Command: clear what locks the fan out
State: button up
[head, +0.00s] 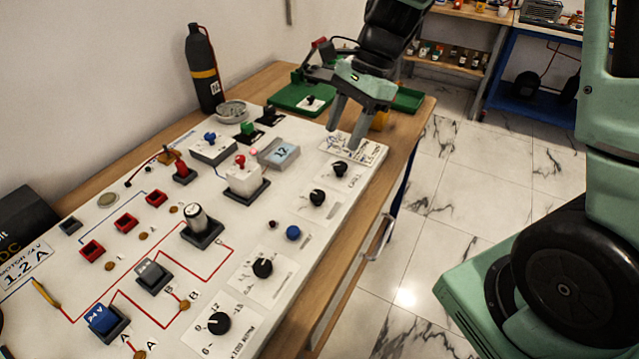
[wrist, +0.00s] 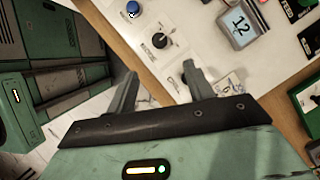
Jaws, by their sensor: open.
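The white gauge board (head: 215,265) lies on the wooden table. I cannot identify the fan or what locks it out. A white block with a red knob (head: 243,178) stands on the board, with a white block with a blue knob (head: 212,150) behind it. A grey display reading 12 (head: 278,153) is beside them; it also shows in the wrist view (wrist: 240,25). Black dials (head: 317,197) and a blue button (head: 293,232) line the right side. My gripper (head: 344,138) is open and empty above the board's far right corner; its fingers show in the wrist view (wrist: 159,72).
A dark bottle with a yellow band (head: 203,75), a round dish (head: 232,111) and a green tray (head: 300,95) are at the back. A silver cylinder (head: 195,222) and a blue 24V block (head: 103,319) stand on the board.

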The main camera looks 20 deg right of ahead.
aim_at(318, 194)
jog(key=x, duration=1.4)
jog(key=shift+s+d+b, duration=0.1)
jog(key=shift+b, duration=0.2)
jog(key=shift+r, duration=0.1)
jog(key=c, duration=1)
